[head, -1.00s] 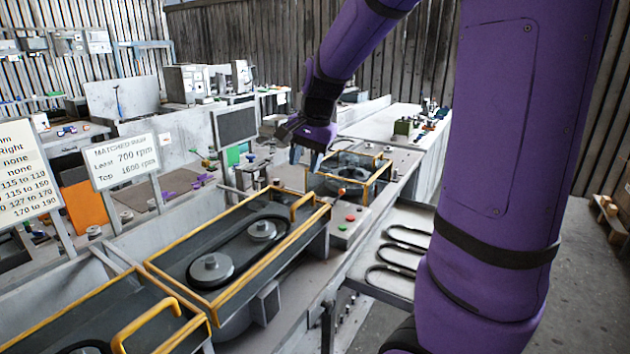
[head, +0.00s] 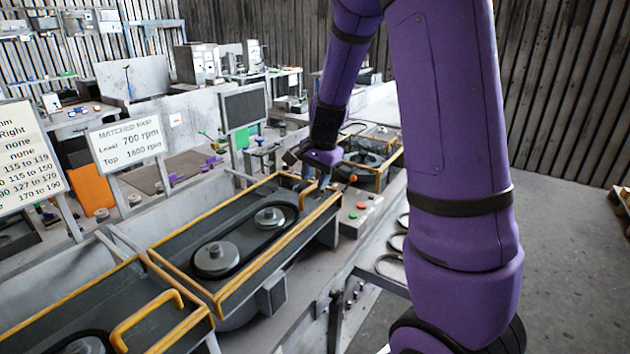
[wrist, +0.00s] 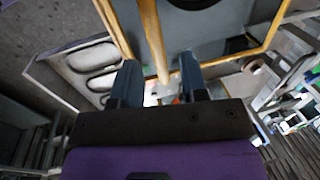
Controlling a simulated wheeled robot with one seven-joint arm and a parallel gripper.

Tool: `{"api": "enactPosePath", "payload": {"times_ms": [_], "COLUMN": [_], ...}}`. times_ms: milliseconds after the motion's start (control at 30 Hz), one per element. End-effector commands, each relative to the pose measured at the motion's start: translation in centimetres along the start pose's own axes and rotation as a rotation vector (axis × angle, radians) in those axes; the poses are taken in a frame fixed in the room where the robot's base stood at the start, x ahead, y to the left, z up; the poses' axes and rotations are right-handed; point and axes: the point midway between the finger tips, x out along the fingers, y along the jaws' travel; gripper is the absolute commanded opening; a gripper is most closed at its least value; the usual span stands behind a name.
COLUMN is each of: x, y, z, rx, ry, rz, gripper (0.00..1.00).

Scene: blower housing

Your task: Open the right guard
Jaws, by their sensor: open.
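Yellow-framed guards cover a row of belt bays. The middle guard (head: 182,284) lies flat and closed over two grey pulleys (head: 213,258) and a black belt. A farther yellow-framed guard (head: 385,178) stands behind and right of my gripper; I cannot tell for sure which one is called right. In the wrist view, my gripper (wrist: 160,68) is open, with a yellow bar (wrist: 152,35) reaching between its fingers. I cannot tell whether they touch it.
A control box with red and green buttons (head: 355,214) stands just right of my gripper. Another guard with a yellow handle (head: 145,318) is at lower left. Belts lie on a tray (head: 390,268) to the right. Two signs (head: 127,142) stand at left.

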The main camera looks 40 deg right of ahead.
Motion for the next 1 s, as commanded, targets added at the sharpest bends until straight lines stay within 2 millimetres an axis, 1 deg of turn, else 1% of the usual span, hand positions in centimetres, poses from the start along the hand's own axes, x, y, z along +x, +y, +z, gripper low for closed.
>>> {"api": "enactPosePath", "payload": {"times_ms": [33,133,433,467,500,567,600,633,867,1000], "x": [0.5,1.0,1.2,1.2,1.2,1.2,1.2,1.2,1.2,1.4], "y": [0.1,0.0,0.0,0.0,0.0,0.0,0.0,0.0,-0.1,-1.2], "z": [0.0,-0.1,0.0,0.0,0.0,0.0,0.0,0.0,0.0,0.0], "rx": [0.001,0.0,0.0,0.0,0.0,0.0,0.0,0.0,-0.001,-0.003], "ry": [-0.001,0.001,0.001,0.001,0.001,0.001,0.001,0.001,0.001,0.0], "rz": [0.002,0.001,0.0,0.0,0.0,0.0,0.0,0.0,0.0,0.0], "gripper": [0.4,0.4,0.4,0.38,0.29,0.15,0.06,0.0,0.0,0.0]}}
